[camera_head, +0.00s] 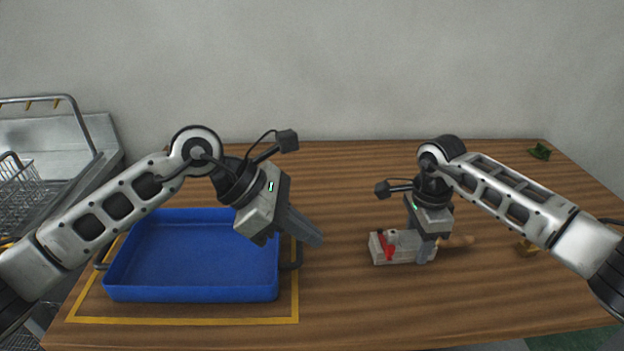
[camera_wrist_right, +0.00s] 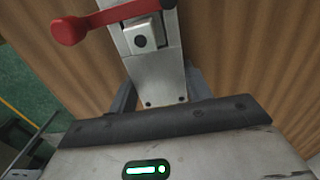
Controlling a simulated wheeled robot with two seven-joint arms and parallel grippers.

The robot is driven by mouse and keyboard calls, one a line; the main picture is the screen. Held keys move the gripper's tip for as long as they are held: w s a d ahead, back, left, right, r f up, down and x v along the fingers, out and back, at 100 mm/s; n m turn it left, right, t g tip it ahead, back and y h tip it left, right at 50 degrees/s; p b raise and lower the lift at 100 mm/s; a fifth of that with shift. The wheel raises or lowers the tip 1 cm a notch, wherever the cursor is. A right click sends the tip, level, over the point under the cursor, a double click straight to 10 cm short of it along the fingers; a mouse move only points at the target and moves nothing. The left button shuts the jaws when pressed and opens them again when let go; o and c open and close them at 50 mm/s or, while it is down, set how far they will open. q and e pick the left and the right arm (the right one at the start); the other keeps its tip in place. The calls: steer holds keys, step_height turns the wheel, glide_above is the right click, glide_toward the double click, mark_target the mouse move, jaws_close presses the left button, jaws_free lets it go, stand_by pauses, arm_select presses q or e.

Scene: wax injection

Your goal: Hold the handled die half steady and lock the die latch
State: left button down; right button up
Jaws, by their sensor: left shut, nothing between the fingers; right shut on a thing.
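The grey die (camera_head: 385,257) lies flat on the table, right of the middle. It also shows in the right wrist view (camera_wrist_right: 155,75). Its red die latch lever (camera_head: 387,250) is near the left end and also shows in the right wrist view (camera_wrist_right: 110,17). A wooden handle (camera_head: 458,241) sticks out to the right. My right gripper (camera_head: 425,256) points down and is shut on the handled die half, near the handle; the grip is partly hidden. My left gripper (camera_head: 315,237) is shut and empty, raised left of the die and apart from it.
A blue tray (camera_head: 190,292) stands at the left inside a yellow outline. A wire rack (camera_head: 20,195) is beyond the left edge. Table between tray and die is clear.

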steer(key=o, duration=1.4)
